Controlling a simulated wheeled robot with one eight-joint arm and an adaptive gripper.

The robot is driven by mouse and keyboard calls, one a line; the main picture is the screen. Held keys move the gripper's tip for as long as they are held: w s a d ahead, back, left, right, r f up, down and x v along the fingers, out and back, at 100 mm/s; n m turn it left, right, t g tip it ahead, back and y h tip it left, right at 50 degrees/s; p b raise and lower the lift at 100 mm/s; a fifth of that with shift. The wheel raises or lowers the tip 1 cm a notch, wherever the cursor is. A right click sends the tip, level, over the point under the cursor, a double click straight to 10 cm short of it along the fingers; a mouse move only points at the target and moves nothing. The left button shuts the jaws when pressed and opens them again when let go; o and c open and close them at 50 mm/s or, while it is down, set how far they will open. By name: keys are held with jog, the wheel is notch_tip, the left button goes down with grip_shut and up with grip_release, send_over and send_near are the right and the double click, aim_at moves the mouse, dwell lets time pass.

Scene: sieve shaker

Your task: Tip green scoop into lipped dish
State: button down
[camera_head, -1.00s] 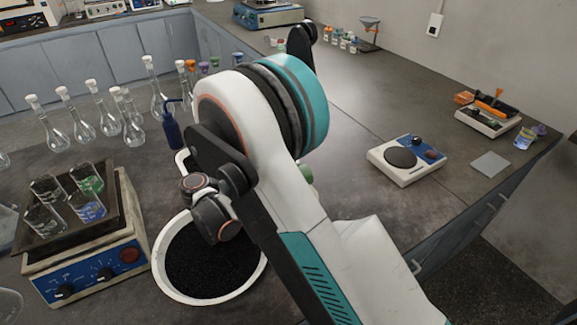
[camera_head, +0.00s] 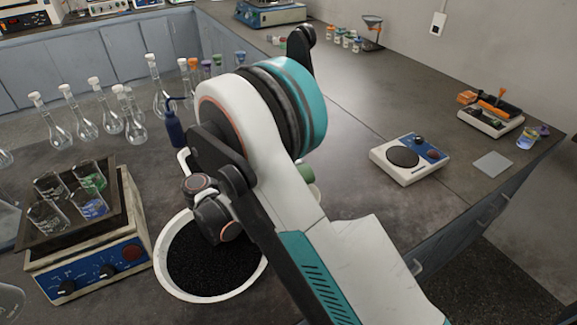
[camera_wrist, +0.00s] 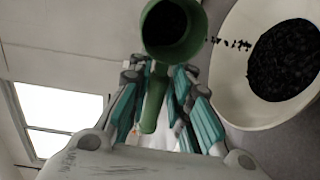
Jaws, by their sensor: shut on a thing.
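My gripper (camera_wrist: 162,85) is shut on the handle of a green scoop (camera_wrist: 152,110) in the wrist view. The scoop's round cup is at the top of that view, with dark material inside. A short line of black granules (camera_wrist: 230,43) shows between the cup and a pale dish. The white round dish (camera_head: 161,275) holds black granules and sits on the bench below my wrist in the head view. It also shows in the wrist view (camera_wrist: 232,75) at the upper right. My arm hides the gripper and scoop in the head view.
A shaker with glass beakers (camera_head: 92,270) stands just left of the dish. Glass flasks (camera_head: 85,125) and a blue wash bottle (camera_head: 173,128) stand behind. A green item (camera_head: 306,173) is partly hidden by my arm. A balance (camera_head: 408,160) stands right on clear bench.

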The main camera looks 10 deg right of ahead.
dwell(0.4)
jog(key=shift+s+a+f+t+h, duration=0.1)
jog(key=shift+t+h, duration=0.2)
jog(key=shift+h, duration=0.4)
dwell(0.3)
jog(key=shift+r+y+p, duration=0.45)
jog(key=shift+y+p, duration=0.35)
jog(key=shift+p, duration=0.4)
jog(key=shift+d+r+g+y+p, duration=0.2)
jog(key=shift+g+y+p, duration=0.1)
jog(key=shift+g+p, duration=0.15)
jog(key=shift+d+y+p, duration=0.15)
jog(key=shift+y+p, duration=0.45)
jog(key=shift+p, duration=0.1)
jog(key=shift+f+g, duration=0.1)
jog(key=shift+g, duration=0.15)
jog(key=shift+w, duration=0.2)
